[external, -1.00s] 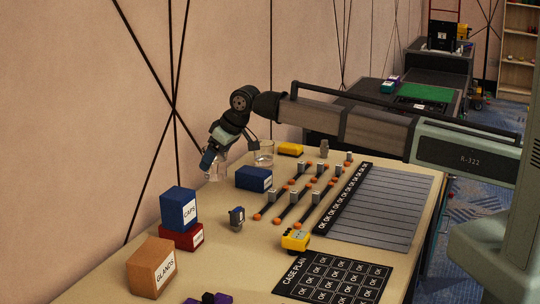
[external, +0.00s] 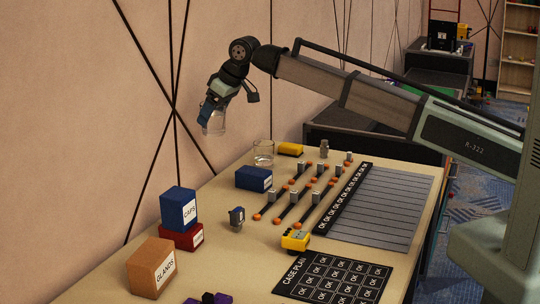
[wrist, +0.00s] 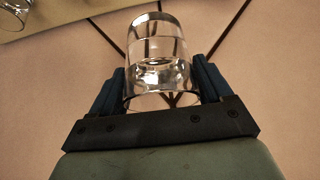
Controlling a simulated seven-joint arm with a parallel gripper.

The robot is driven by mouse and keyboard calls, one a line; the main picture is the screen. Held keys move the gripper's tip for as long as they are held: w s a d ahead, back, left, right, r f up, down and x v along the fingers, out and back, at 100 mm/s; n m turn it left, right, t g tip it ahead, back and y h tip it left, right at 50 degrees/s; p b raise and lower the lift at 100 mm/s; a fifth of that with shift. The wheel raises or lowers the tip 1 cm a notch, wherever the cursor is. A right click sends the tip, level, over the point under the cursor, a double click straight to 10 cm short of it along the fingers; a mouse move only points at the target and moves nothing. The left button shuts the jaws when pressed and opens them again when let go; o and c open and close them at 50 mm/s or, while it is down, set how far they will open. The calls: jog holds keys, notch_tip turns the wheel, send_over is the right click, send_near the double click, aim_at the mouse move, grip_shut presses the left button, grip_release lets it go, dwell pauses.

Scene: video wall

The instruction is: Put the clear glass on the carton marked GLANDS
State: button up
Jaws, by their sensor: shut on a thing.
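My gripper (external: 211,112) is shut on a clear glass (external: 216,122) and holds it in the air near the wall, above the back of the table. In the wrist view the glass (wrist: 160,55) sits between the two blue fingers of my gripper (wrist: 155,85). The orange-brown carton marked GLANDS (external: 148,268) stands at the near left of the table, below and to the left of my gripper. Its top looks bare.
A blue CAPS carton (external: 177,209) stands on a red carton (external: 186,238) behind the GLANDS carton. A grey-blue device (external: 237,219) stands mid-table.

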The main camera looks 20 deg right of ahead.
jog(key=shift+r, duration=0.85)
jog(key=shift+s+a+r, duration=0.15)
jog(key=shift+a+r, duration=0.05)
jog(key=s+a+n+g+y, duration=0.1)
jog(key=s+a+n, duration=0.3)
jog(key=s+a, duration=1.1)
jog(key=n+g, duration=0.2)
jog(key=n, duration=0.1)
send_over(150, 251)
jog(key=shift+y, duration=0.3)
jog(key=shift+w+f, duration=0.1)
jog(key=shift+f, duration=7.45)
jog(key=shift+f+m, duration=0.15)
jog(key=shift+m, duration=0.15)
jog(key=o, duration=1.3)
